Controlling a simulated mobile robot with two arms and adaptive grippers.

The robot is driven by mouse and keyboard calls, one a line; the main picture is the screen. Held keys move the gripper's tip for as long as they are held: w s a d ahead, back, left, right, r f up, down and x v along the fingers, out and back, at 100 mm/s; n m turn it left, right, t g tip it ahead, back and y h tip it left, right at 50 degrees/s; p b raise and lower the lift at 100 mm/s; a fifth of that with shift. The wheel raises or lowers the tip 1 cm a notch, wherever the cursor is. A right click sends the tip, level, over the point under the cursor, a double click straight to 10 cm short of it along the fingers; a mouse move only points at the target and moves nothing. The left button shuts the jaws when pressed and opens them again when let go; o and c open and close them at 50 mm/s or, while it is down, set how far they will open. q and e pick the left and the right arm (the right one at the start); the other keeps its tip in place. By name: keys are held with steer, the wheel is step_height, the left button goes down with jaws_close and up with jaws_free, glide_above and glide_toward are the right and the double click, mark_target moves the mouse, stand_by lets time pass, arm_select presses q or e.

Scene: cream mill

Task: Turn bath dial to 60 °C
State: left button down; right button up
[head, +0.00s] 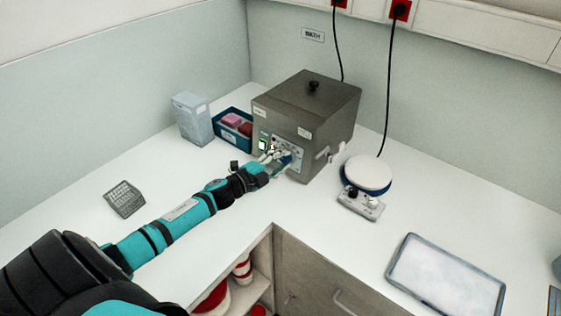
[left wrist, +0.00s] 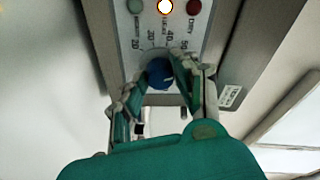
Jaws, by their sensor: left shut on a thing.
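The bath (head: 318,108) is a grey metal box with a black lid knob, standing at the back of the counter. Its front panel (head: 281,145) carries a lit green switch. In the left wrist view the blue bath dial (left wrist: 159,73) sits below a printed scale on which 20, 30, 40 and 50 can be read; 60 is not visible. My left gripper (left wrist: 160,77) is shut on the dial, one finger on each side. In the head view my left gripper (head: 275,160) reaches the panel and hides most of the dial. The dial's pointer cannot be made out.
Above the dial are a glowing lamp (left wrist: 165,6) and a red one (left wrist: 193,7). A blue bin (head: 233,128) and a pale box (head: 192,119) stand left of the bath. A white-topped round device (head: 367,173) and a tray (head: 447,277) are to its right.

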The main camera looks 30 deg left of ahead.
arm_select(q)
steer(key=shift+m, duration=0.4)
steer(key=c, duration=1)
jaws_free()
steer(key=shift+s, duration=0.1)
steer(key=shift+s+a, duration=0.1)
steer(key=shift+s, duration=0.25)
steer(key=v, duration=1.1)
steer(key=shift+r, duration=0.1)
